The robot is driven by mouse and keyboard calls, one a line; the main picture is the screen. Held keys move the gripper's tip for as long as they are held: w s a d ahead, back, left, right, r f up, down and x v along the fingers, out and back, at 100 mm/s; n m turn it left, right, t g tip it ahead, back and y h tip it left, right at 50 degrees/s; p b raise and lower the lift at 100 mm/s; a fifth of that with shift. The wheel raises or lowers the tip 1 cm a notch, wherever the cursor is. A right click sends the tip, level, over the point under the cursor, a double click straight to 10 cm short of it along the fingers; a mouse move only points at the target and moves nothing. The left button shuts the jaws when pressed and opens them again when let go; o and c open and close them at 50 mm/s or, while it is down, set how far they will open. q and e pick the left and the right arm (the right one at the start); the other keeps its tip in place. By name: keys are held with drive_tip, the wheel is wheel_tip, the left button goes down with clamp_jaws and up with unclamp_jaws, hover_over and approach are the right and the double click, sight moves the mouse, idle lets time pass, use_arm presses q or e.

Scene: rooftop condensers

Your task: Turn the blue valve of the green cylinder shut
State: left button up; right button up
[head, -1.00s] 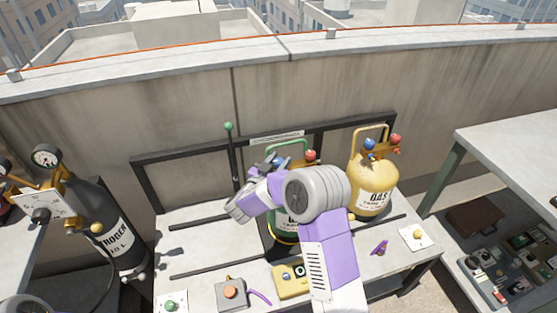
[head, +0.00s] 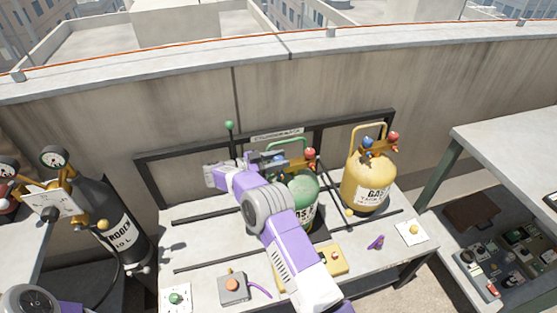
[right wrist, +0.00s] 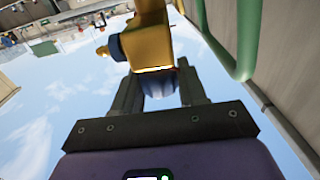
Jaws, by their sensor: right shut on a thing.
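The green cylinder (head: 303,190) stands on the bench, with its red valve (head: 310,153) in view at the top. My right arm hides its left side. My right gripper (head: 270,158) is at the cylinder's top left, in front of the handle. In the right wrist view the blue valve (right wrist: 158,88) sits between the two fingers of my right gripper (right wrist: 160,95), which are shut on it. The brass fitting (right wrist: 145,48) and the green handle (right wrist: 246,40) show beyond. I cannot read the valve's turn angle. My left gripper is out of view.
A yellow gas cylinder (head: 368,188) with blue and red valves stands just right of the green one. A black cylinder (head: 104,220) with gauges is at the left. A grey box (head: 234,289) and a yellow device (head: 330,259) lie at the bench front. A wall runs behind.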

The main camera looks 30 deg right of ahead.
drive_tip(key=shift+s+d+f+m+g+y+b, duration=0.1)
drive_tip(key=shift+d+m+g+y+b, duration=0.1)
drive_tip(key=shift+m+g+b, duration=0.5)
drive_tip(key=shift+d+m+g+y+b, duration=0.25)
drive_tip(key=shift+m+g, duration=0.15)
drive_tip(key=shift+g, duration=0.6)
drive_tip(key=shift+a, duration=0.15)
drive_tip(key=shift+a+b, duration=0.2)
drive_tip(key=shift+b, duration=0.2)
drive_tip(key=o, duration=1)
drive_tip(key=shift+c, duration=0.2)
